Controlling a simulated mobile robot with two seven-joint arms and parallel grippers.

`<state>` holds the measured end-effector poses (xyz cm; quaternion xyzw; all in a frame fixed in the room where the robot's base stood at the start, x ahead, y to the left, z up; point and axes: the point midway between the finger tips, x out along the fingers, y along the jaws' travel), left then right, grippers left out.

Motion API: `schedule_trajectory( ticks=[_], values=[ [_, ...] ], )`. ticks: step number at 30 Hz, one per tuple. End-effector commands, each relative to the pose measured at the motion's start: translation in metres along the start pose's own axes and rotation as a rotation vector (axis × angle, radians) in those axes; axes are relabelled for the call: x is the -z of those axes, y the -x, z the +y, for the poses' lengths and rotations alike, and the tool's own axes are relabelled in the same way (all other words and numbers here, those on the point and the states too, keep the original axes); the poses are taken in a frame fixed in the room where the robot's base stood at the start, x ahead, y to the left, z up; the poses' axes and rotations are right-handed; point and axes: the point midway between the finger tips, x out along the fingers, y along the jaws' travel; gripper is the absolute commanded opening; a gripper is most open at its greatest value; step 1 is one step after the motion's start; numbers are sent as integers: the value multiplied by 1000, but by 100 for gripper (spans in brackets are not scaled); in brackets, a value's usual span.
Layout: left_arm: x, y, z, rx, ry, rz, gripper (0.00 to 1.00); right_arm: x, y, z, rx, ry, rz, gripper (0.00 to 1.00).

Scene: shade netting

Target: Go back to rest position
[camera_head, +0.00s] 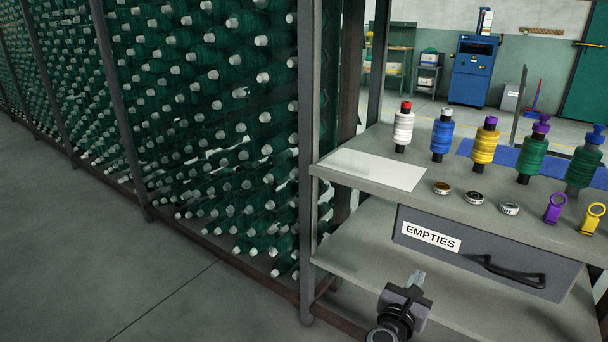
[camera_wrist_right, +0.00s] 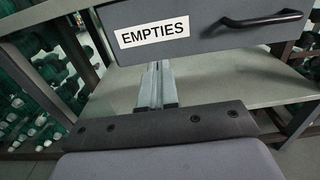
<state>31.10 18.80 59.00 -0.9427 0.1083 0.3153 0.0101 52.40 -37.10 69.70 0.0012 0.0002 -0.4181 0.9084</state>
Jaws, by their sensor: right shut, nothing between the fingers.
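My right gripper (camera_head: 417,279) is in the lower part of the head view, in front of the workbench and below its drawer. Its fingers are shut with nothing between them. In the right wrist view the closed fingers (camera_wrist_right: 157,88) point toward the drawer front and the lower shelf. The grey drawer (camera_head: 480,255) is labelled EMPTIES and appears shut; its dark handle (camera_head: 513,272) is free of the gripper. The drawer also shows in the right wrist view (camera_wrist_right: 215,38). My left gripper is not in view.
The bench top (camera_head: 400,200) carries several thread spools, small rings, a white sheet (camera_head: 373,169), and purple (camera_head: 554,209) and yellow (camera_head: 592,219) tools. A rack of green bobbins (camera_head: 220,110) stands at left. The floor (camera_head: 90,240) before it is clear. A blue cabinet (camera_head: 474,72) stands behind.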

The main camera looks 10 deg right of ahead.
Motion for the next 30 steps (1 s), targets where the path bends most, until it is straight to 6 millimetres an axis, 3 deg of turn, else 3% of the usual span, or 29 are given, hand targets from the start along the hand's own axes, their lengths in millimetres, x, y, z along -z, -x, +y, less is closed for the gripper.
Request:
schedule_trajectory(
  ticks=[4, 7, 12, 16, 20, 24, 28, 30],
  values=[
    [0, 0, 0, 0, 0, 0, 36, 22, 11, -3, -27, -92, 86, 0],
    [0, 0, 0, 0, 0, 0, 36, 59, 36, -7, -57, -286, 253, 0],
    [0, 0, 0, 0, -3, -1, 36, 123, 107, -16, -25, -804, 651, 0],
    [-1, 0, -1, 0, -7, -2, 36, 145, 167, -23, 107, -1234, 933, 0],
    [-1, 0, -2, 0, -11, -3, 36, 145, 217, -30, 309, -1641, 1157, 0],
    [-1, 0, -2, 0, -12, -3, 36, 130, 255, -38, 560, -2021, 1321, 0],
    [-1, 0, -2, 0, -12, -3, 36, 107, 278, -48, 816, -2340, 1420, 0],
    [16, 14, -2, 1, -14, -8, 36, 85, 276, -46, 813, -2347, 1418, 0]
  ],
)
